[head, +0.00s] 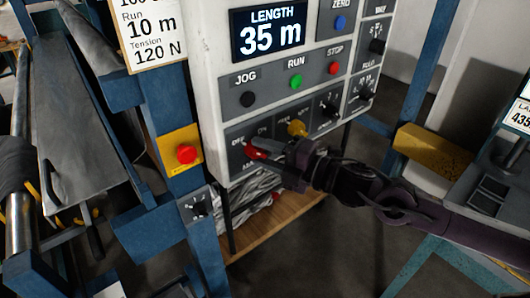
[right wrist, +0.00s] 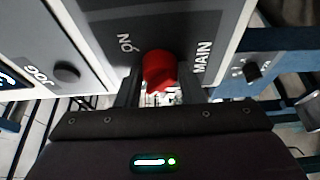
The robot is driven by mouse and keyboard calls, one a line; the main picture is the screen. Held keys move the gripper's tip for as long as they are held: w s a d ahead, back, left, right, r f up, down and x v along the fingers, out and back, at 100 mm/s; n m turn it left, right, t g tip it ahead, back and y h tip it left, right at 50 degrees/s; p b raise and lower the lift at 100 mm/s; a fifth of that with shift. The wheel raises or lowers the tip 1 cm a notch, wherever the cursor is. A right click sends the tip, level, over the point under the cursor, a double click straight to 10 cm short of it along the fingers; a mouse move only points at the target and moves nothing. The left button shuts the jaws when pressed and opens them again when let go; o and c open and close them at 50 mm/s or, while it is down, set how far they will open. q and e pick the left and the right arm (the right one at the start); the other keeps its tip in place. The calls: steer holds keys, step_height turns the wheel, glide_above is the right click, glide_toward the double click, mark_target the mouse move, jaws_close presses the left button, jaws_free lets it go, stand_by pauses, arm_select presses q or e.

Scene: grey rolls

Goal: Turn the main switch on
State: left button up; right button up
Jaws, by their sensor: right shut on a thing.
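The main switch is a red knob (head: 254,152) at the lower left of the white control panel, with OFF and ON marked above it and MAIN below. My right gripper (head: 268,153) reaches it from the right and is shut on it. In the right wrist view the red knob (right wrist: 160,70) sits between my two dark fingers (right wrist: 160,88), with ON at its upper left and MAIN at its right. My fingers partly hide the knob, and I cannot tell exactly which mark it points to. My left gripper is not in view.
The panel's display (head: 269,33) reads LENGTH 35 m. A yellow knob (head: 297,128) is close to my right gripper. Jog, run and stop buttons lie above. A red emergency button (head: 187,153) on a yellow plate is to the left. Blue frame posts flank the panel.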

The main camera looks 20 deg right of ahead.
steer(key=shift+f+m, duration=0.1)
steer(key=shift+m, duration=0.3)
steer(key=shift+c, duration=0.5)
steer(key=shift+f+m, duration=0.1)
steer(key=shift+m, duration=0.2)
steer(key=shift+f+m+t+y+b, duration=0.1)
steer(key=shift+m+t+y+b, duration=0.4)
steer(key=shift+m, duration=0.7)
steer(key=m+t, duration=0.2)
steer(key=m, duration=0.3)
steer(key=shift+a+f, duration=0.1)
steer(key=shift+a, duration=0.05)
steer(key=m+t+h, duration=0.1)
steer(key=m, duration=0.2)
steer(key=m+t+h, duration=0.1)
steer(key=m, duration=0.2)
steer(key=shift+s+a+t, duration=0.1)
steer(key=shift+t, duration=0.2)
steer(key=m+t+h, duration=0.1)
steer(key=m, duration=0.2)
steer(key=m+t+h+p, duration=0.1)
steer(key=m+h, duration=0.1)
steer(key=m, duration=0.2)
steer(key=shift+s+a+f, duration=0.1)
steer(key=shift+a, duration=0.1)
steer(key=shift+m, duration=0.4)
steer(key=o, duration=1)
